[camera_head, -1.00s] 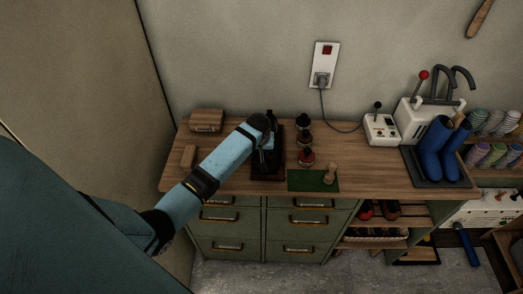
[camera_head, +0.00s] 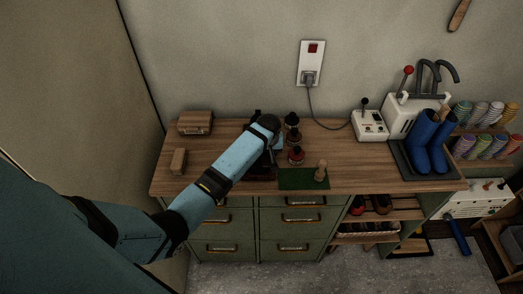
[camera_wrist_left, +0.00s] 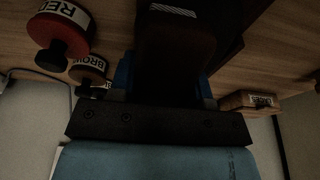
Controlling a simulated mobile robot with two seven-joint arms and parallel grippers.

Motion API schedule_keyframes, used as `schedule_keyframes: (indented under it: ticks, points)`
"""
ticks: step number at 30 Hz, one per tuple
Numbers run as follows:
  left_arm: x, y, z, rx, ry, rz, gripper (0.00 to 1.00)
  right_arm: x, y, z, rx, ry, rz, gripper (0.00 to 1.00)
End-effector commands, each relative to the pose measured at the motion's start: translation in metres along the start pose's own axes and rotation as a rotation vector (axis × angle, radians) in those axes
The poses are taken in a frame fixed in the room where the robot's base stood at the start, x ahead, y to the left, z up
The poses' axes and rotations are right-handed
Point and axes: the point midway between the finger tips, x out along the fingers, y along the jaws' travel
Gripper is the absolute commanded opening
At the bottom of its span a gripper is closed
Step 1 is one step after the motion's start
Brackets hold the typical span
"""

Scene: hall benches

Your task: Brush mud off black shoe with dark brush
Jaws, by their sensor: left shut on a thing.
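My left gripper (camera_head: 269,146) is over the middle of the wooden bench, largely hidden behind its own wrist. In the left wrist view its blue fingers (camera_wrist_left: 165,80) are shut on a dark block-like thing, apparently the dark brush (camera_wrist_left: 175,48). A black upright shape, probably part of the black shoe (camera_head: 257,114), shows just behind the wrist. The arm hides most of it and the dark tray there. I cannot tell whether the brush touches the shoe, and no mud can be made out. My right gripper is not in view.
Polish pots (camera_head: 296,155) stand just right of the gripper. A green mat (camera_head: 291,180) with a wooden-handled tool (camera_head: 320,171) lies in front. Wooden blocks (camera_head: 195,123) are at left. A switch box (camera_head: 370,125) and blue boots (camera_head: 422,140) stand at right.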

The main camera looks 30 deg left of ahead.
Motion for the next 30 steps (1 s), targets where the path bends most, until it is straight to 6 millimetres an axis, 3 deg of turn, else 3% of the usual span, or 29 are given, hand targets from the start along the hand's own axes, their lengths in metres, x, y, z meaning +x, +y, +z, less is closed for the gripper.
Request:
schedule_keyframes:
  ticks: [7,30]
  points:
    - [0.0,-0.004,0.001,0.0,-0.002,-0.002,0.25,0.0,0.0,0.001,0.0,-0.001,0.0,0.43]
    - [0.002,-0.058,0.002,-0.001,-0.003,-0.005,0.25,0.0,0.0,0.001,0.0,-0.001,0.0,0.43]
